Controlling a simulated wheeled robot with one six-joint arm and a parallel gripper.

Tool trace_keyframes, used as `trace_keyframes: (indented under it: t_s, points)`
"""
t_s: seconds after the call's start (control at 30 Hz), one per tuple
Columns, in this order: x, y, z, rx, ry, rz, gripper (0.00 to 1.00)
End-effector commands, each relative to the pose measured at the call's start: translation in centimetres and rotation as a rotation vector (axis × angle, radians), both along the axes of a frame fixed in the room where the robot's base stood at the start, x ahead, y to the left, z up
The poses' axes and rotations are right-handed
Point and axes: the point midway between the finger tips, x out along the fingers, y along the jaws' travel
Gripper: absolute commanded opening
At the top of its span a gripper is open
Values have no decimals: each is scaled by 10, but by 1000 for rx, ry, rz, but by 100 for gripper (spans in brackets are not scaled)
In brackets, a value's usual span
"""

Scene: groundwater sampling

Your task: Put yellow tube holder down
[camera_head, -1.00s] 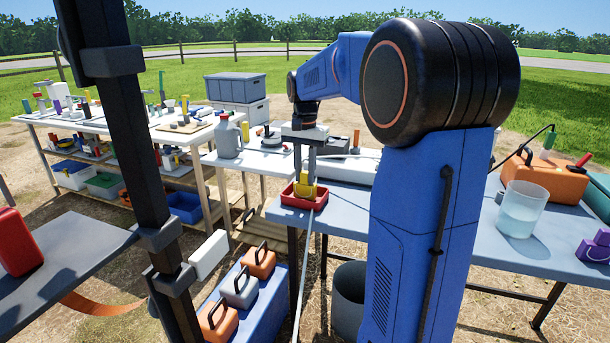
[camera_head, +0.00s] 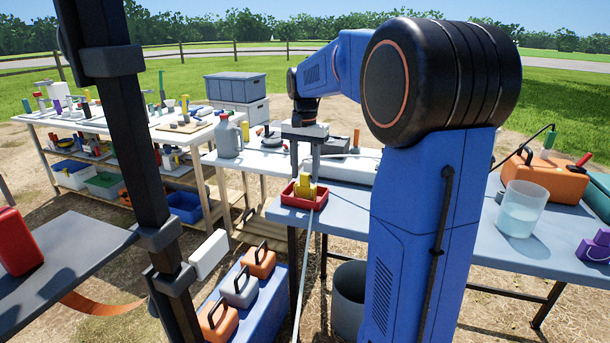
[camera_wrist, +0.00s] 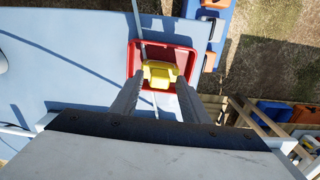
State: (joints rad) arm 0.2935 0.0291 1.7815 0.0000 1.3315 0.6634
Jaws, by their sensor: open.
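The yellow tube holder (camera_head: 305,187) sits in a red tray (camera_head: 283,199) at the near edge of the blue table. My gripper (camera_head: 305,163) is above and behind the tray in the head view. Whether the holder rests flat on the tray floor is hard to tell.
A clear beaker (camera_head: 522,210) and an orange case (camera_head: 545,180) stand at the right. A thin pale hose (camera_head: 304,255) hangs over the table edge by the tray. Toolboxes (camera_head: 238,287) stand below.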

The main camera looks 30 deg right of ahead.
Motion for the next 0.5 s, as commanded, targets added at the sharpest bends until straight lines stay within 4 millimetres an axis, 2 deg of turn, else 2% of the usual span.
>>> trace_keyframes:
  t_s: [0.3, 0.5]
  points:
    - [1, 0, 61, -1, -4, 0, 41]
    - [0, 0, 92, 0, -3, 0, 41]
